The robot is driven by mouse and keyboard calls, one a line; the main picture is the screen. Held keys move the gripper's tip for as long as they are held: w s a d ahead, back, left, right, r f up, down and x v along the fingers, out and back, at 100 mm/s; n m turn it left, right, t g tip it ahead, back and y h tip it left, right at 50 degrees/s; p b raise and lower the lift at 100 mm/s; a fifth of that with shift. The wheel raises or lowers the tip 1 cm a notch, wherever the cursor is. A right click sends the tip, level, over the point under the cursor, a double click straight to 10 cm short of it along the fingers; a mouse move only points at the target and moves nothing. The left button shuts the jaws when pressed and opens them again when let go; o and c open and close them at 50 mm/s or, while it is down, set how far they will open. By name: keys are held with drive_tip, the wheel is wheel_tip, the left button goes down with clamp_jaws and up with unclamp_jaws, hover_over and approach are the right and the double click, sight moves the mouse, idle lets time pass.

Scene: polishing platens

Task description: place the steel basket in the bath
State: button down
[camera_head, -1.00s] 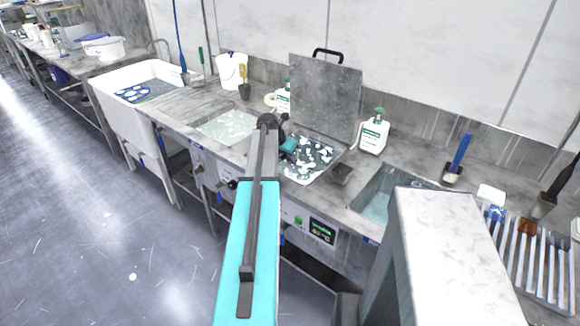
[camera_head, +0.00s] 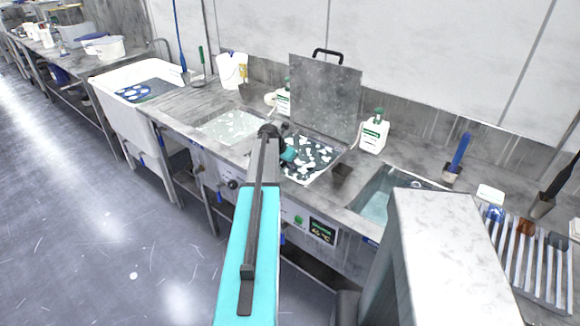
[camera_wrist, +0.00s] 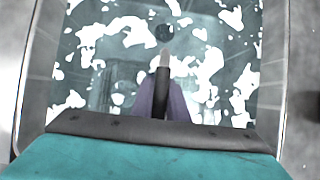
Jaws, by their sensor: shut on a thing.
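The bath (camera_head: 322,178) is an open steel tank in the counter, filled with dark water and white foam patches. It fills most of the wrist view (camera_wrist: 32,95). My gripper (camera_wrist: 164,75) points down over the bath, its fingers closed on a narrow grey upright piece, which I take for the handle of the steel basket. The basket's body is not clear; faint grid-like lines show under the foam left of the fingers. In the head view my teal wrist (camera_head: 289,155) is low over the bath's left side and hides the fingers.
A raised lid (camera_head: 325,95) stands behind the bath. A second foamy tank (camera_head: 228,127) is to the left, a clear-water tank (camera_head: 374,208) to the right. A pump bottle (camera_head: 374,133) stands behind right.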

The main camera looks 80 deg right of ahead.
sight(281, 165)
drive_tip(key=c, duration=1.7)
unclamp_jaws()
drive_tip(key=shift+c, duration=0.2)
drive_tip(key=shift+b+v, duration=1.05)
drive_tip(key=shift+v, duration=5)
